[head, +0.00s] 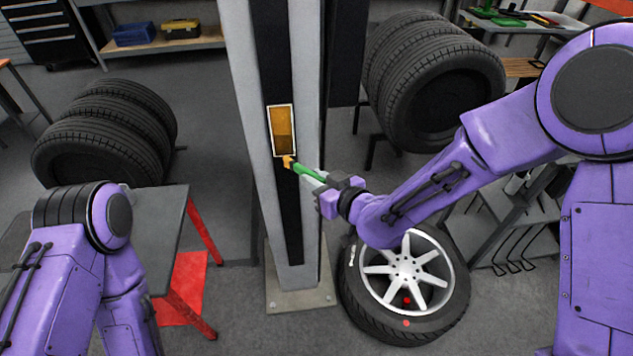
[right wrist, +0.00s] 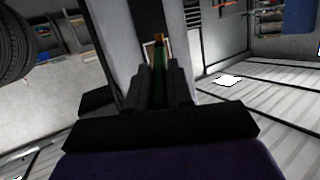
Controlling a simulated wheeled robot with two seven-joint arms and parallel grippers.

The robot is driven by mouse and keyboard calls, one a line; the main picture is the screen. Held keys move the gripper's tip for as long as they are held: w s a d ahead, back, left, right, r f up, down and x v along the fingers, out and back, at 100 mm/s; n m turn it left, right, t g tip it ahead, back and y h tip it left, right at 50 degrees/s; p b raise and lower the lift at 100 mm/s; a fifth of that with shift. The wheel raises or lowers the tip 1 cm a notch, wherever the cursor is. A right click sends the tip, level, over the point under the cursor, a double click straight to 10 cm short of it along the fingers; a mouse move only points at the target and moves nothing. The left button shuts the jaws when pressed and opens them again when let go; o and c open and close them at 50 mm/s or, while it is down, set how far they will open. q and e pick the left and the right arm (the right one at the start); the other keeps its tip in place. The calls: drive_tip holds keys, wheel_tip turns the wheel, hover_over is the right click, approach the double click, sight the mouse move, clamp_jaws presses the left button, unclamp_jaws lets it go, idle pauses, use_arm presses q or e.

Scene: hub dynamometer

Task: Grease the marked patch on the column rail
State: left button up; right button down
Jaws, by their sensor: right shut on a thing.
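The column (head: 238,90) stands upright in the middle of the head view, with a dark rail (head: 272,60) down its face. The marked patch (head: 283,128) is an amber rectangle with a white outline on that rail. My right gripper (head: 324,184) is shut on a green-handled brush (head: 306,172) with an orange tip. The tip is at the patch's lower edge in the picture; I cannot tell if it touches the rail. In the right wrist view the brush (right wrist: 161,62) points away between the fingers, and partly hides the patch. My left gripper is out of view.
A wheel (head: 405,265) with a silver rim lies right of the column's base plate (head: 300,298). Tyres stand on racks at left (head: 105,135) and right (head: 435,75). A dark table (head: 165,235) with red legs is at left.

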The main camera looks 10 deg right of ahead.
drive_tip(key=shift+w, duration=0.7)
idle(0.4)
wheel_tip(320, 180, up, 4)
drive_tip(key=p, duration=0.3)
drive_tip(key=shift+s+p, duration=0.1)
drive_tip(key=shift+p, duration=0.2)
wheel_tip(320, 180, up, 4)
drive_tip(key=p, duration=0.3)
drive_tip(key=shift+f, duration=0.1)
wheel_tip(320, 180, down, 8)
drive_tip(key=b, duration=0.6)
drive_tip(key=shift+s, duration=2.9)
